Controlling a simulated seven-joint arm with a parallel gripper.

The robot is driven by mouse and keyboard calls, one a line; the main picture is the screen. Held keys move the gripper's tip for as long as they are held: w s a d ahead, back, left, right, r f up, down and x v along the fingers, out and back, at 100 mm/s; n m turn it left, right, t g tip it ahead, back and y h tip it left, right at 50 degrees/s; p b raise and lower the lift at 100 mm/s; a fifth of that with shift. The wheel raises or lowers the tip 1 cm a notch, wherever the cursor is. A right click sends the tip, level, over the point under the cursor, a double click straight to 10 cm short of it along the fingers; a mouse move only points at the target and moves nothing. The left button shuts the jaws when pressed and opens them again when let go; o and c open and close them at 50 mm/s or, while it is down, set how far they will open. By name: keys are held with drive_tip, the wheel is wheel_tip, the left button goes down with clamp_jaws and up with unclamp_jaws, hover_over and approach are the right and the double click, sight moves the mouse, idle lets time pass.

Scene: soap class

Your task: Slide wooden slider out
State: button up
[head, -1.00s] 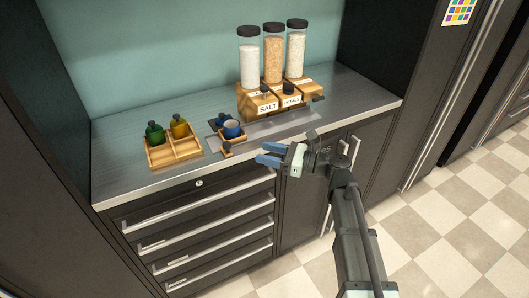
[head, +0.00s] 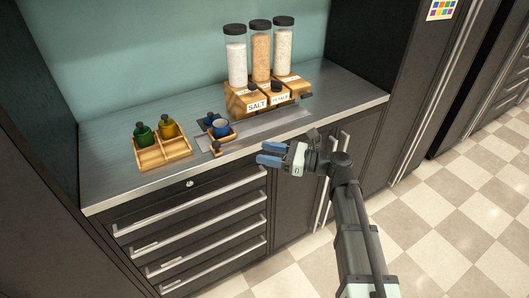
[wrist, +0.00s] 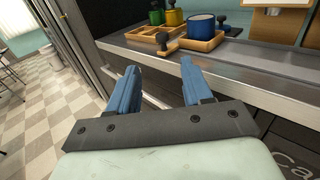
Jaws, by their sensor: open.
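The wooden slider (head: 228,138) is a small wooden tray with a dark knob (head: 216,146) at its front, on a metal rail strip on the counter. A blue mug (head: 222,127) stands in it. In the wrist view the slider (wrist: 198,43) lies beyond my fingers, its knob (wrist: 168,46) pointing toward me. My gripper (head: 262,154) is open and empty, in front of the counter's front edge and to the right of the slider, apart from it. In the wrist view the two blue fingers (wrist: 158,70) are spread, with nothing between them.
A wooden divided tray (head: 165,153) with green and yellow bottles stands left on the counter. A wooden dispenser stand (head: 240,102) labelled salt and petals, with tall jars, stands right. Drawers with bar handles (head: 190,205) lie below the counter edge (head: 140,195).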

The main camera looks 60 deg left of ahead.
drive_tip(key=shift+w+d, duration=0.3)
drive_tip(key=shift+d, duration=0.05)
drive_tip(key=shift+r, duration=0.1)
drive_tip(key=d+r, duration=0.2)
drive_tip(key=r, duration=0.1)
drive_tip(key=d+r, duration=0.1)
drive_tip(key=shift+s+r, duration=0.35)
drive_tip(key=shift+r, duration=0.05)
drive_tip(key=shift+a, duration=0.1)
idle(0.6)
